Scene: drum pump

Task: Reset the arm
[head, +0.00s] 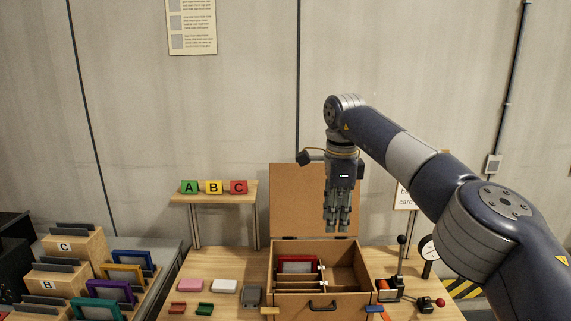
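My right arm (416,160) comes in from the right, bends at a high joint and hangs its gripper straight down. My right gripper (337,228) is above the back part of the open wooden box (350,308), in front of its raised lid (290,200). The fingers look close together and nothing shows between them, but they are too small to tell whether they are fully shut. My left gripper is not in view.
The box holds a red-framed piece (297,266) and dividers. Pink (190,285) and white (224,286) blocks lie left of it. A lever device (402,255) and gauge (428,248) stand right. Letter blocks sit on a shelf (213,198); coloured frames (110,290) are at far left.

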